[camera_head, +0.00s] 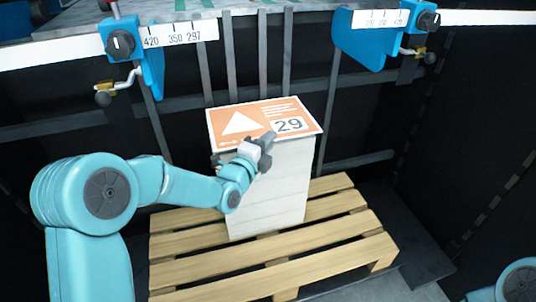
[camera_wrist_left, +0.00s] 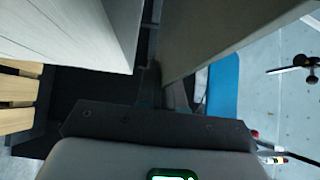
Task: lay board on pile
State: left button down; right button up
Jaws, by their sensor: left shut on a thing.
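The board (camera_head: 240,123) is a flat orange and white sheet with a white triangle and a "29" label. My left gripper (camera_head: 266,140) is shut on its near edge. The pile (camera_head: 275,185) is a tall white stack on a wooden pallet (camera_head: 330,245), directly below the board. In the left wrist view, the pile's pale side (camera_wrist_left: 90,25) is at left and the board's grey face (camera_wrist_left: 225,35) at right, with a dark wedge-shaped gap between them. The board sticks out past the pile at left. My right gripper is not in view.
Two blue brackets with scales and black knobs, one at left (camera_head: 150,62) and one at right (camera_head: 362,45), sit above and behind the pile. Dark vertical bars (camera_head: 262,60) stand behind it. Dark walls flank the pallet.

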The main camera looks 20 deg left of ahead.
pick_arm(q)
notch_tip(320, 180, down, 4)
jog(key=shift+b, duration=0.3)
jog(key=shift+f, duration=0.1)
jog(key=c, duration=1.7)
grip_release()
jog(key=shift+f, duration=0.1)
jog(key=o, duration=0.4)
